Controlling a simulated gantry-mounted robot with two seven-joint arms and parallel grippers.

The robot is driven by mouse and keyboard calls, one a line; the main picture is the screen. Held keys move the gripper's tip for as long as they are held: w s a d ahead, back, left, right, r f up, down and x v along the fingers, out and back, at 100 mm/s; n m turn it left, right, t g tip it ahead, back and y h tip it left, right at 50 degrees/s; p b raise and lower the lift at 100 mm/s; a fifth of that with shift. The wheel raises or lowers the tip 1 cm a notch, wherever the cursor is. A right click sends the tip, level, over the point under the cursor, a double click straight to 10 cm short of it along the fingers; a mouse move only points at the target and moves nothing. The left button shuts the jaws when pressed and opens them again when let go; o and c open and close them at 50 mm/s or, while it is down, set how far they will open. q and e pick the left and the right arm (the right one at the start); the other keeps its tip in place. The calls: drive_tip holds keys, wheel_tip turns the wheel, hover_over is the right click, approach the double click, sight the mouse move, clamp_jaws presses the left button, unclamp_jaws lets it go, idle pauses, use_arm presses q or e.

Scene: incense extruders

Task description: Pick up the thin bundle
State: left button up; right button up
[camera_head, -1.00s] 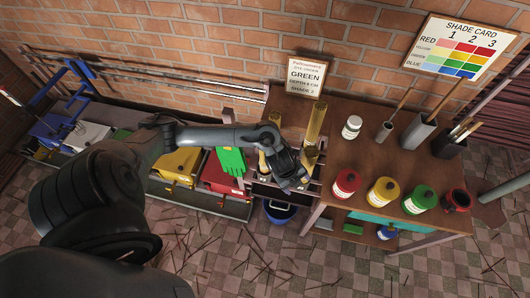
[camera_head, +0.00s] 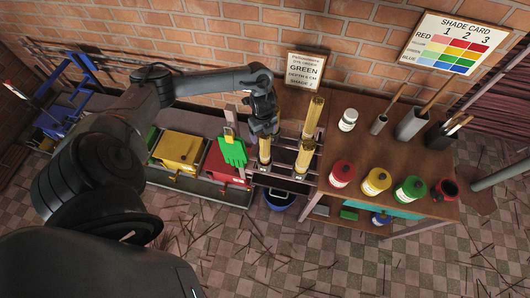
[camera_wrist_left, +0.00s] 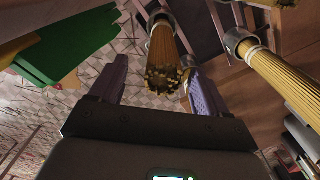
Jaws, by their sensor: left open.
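A thin bundle (camera_head: 265,151) of yellow-brown sticks stands in the left part of a dark rack (camera_head: 284,166). In the left wrist view the thin bundle (camera_wrist_left: 163,55) shows end-on, with a ring around it farther along. My left gripper (camera_head: 264,131) is open, just above the thin bundle in the head view. In the left wrist view its two fingers lie on either side of the bundle's end; contact cannot be told. Thicker bundles (camera_head: 305,155) stand to the right, one also in the left wrist view (camera_wrist_left: 282,75). My right gripper is not in view.
The wooden table (camera_head: 375,150) at right holds paint bottles, a white jar (camera_head: 348,120) and tool holders. A blue bucket (camera_head: 279,200) sits below the rack.

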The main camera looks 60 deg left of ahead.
use_arm(q)
hover_over(265, 153)
drive_tip(key=w+a, duration=0.1)
drive_tip(key=a, duration=0.1)
wheel_tip(265, 153, down, 4)
drive_tip(key=shift+d+f, duration=0.1)
drive_tip(key=shift+f, duration=0.45)
drive_tip(key=shift+c, duration=0.2)
clamp_jaws()
